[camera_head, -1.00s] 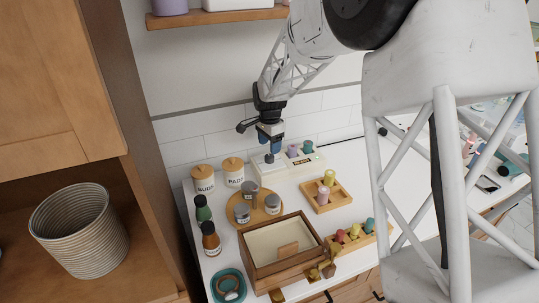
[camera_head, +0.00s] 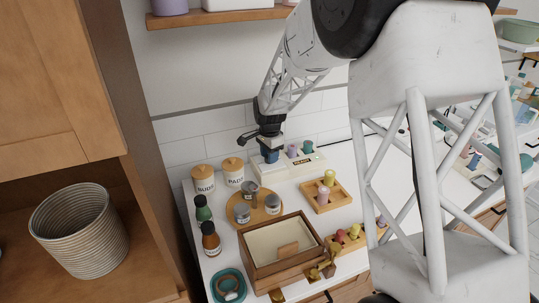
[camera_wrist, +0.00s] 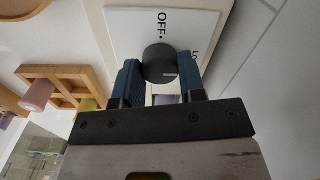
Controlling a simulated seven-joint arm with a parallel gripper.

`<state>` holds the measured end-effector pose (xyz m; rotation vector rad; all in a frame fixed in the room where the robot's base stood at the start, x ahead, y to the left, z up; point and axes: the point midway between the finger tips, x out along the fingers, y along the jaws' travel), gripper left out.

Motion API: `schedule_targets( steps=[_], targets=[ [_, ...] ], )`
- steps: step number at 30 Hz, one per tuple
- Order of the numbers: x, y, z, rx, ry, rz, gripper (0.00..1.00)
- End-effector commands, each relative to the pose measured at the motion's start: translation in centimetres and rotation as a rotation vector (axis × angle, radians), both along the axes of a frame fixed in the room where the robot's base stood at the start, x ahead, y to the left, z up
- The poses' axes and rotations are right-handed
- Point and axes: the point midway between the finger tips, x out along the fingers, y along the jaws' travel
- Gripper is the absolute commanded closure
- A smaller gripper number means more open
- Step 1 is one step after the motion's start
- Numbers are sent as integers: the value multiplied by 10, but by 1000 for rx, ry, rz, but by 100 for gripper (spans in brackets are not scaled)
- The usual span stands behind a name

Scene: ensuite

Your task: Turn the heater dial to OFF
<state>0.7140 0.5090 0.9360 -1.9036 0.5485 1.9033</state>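The heater dial (camera_wrist: 157,60) is a dark round knob on a white panel (camera_wrist: 120,35) in the wrist view. Its pale mark faces the lower right, away from the OFF label above it. My gripper (camera_wrist: 160,68) has one blue finger on each side of the dial, very close to it; I cannot tell whether both touch. In the head view my gripper (camera_head: 270,156) is low at the left end of the white heater (camera_head: 290,170), and the dial is hidden there. A small green light shows at the heater's right end.
A purple cup (camera_head: 292,151) and a teal cup (camera_head: 308,147) stand at the heater's back. A round wooden tray with jars (camera_head: 272,204), labelled canisters (camera_head: 233,177) and a wooden peg tray (camera_head: 341,196) are close by. An open wooden box (camera_head: 257,273) stands in front.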

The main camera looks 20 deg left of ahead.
Motion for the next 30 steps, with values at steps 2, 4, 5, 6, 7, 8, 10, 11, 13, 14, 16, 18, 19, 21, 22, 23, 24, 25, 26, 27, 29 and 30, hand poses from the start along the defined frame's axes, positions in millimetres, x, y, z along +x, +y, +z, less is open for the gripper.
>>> schedule_targets(
  steps=[2, 4, 5, 6, 7, 8, 10, 11, 13, 14, 16, 18, 19, 21, 22, 23, 24, 25, 26, 27, 29, 30],
  targets=[
    [0, 0, 0, 0, 0, 0, 76],
    [0, 0, 0, 0, 0, 0, 86],
    [0, 0, 0, 0, 0, 0, 86],
    [0, 0, 0, 0, 0, 0, 86],
    [0, 0, 0, 0, 0, 1, 86],
    [0, 0, 0, 0, 0, 2, 86],
    [0, 0, 0, 0, 0, 7, 86],
    [0, 0, 1, 0, 0, 11, 86],
    [0, 0, 1, 1, -1, 22, 86],
    [0, 0, 1, 1, -1, 28, 86],
    [0, 0, 1, 1, -1, 50, 86],
    [0, 0, 1, 1, -1, 78, 86],
    [0, 0, 1, 0, 0, 91, 86],
    [0, 0, 1, 0, 0, 129, 86],
    [0, 0, 1, 0, 0, 149, 86],
    [0, 0, 0, 0, 0, 168, 86],
    [0, 0, 0, 0, 0, 196, 86],
    [0, 0, 1, 1, -1, 219, 86],
    [0, 0, 1, 0, -1, 243, 86],
    [0, 0, 1, 0, -1, 276, 86],
    [0, 0, 1, 0, 0, 328, 86],
    [0, 0, 1, 0, 0, 365, 86]
  ],
)
